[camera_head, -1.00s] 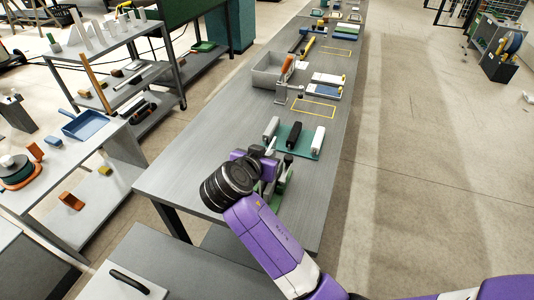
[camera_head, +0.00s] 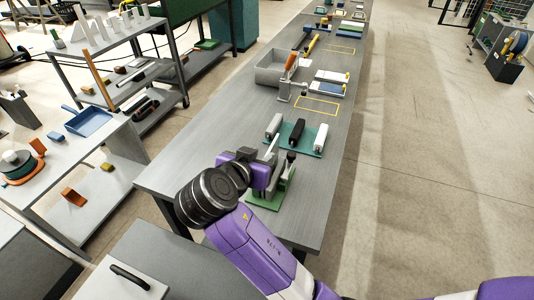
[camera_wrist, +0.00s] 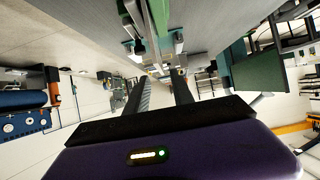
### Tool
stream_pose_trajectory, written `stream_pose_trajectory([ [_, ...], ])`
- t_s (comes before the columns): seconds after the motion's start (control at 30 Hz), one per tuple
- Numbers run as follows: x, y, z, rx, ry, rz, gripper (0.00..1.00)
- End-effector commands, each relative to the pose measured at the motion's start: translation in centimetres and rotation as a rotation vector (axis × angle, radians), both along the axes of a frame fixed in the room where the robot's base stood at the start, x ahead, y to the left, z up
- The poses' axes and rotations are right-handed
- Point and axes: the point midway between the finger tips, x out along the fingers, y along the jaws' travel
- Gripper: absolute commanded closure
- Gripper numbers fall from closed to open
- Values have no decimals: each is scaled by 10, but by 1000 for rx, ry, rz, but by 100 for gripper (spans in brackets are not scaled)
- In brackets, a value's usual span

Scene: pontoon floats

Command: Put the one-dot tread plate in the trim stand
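A green-based stand with grey uprights and a dark knob (camera_head: 283,187) is near the close end of the long grey table; I take it for the trim stand. It is partly hidden by my arm. My gripper (camera_head: 272,158) is at or just above it. In the wrist view my gripper (camera_wrist: 160,76) shows two separated dark fingers with nothing clear between them. Green and grey parts (camera_wrist: 160,22) show beyond the fingertips. Three bars, grey (camera_head: 273,127), black (camera_head: 296,132) and white (camera_head: 320,138), lie on a teal mat (camera_head: 306,149). I cannot make out dots on any of them.
Beyond the mat stand a grey bin (camera_head: 272,75), an orange-handled fixture (camera_head: 290,68) and a yellow-outlined area (camera_head: 317,105). A side table with a blue tray (camera_head: 86,121) is at left. The table surface left of the mat is clear; open floor lies right.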

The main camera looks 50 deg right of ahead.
Motion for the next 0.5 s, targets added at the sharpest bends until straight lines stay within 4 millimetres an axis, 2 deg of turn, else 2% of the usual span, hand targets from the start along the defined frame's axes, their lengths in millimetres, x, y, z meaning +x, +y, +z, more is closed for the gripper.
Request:
stream_pose_trajectory([
  [0.1, -6, 18, 10, 2, -4, 2, 71],
  [0.2, -10, 29, 17, 0, -3, 2, 71],
  [0.5, -15, 39, 23, 0, -1, -2, 71],
])
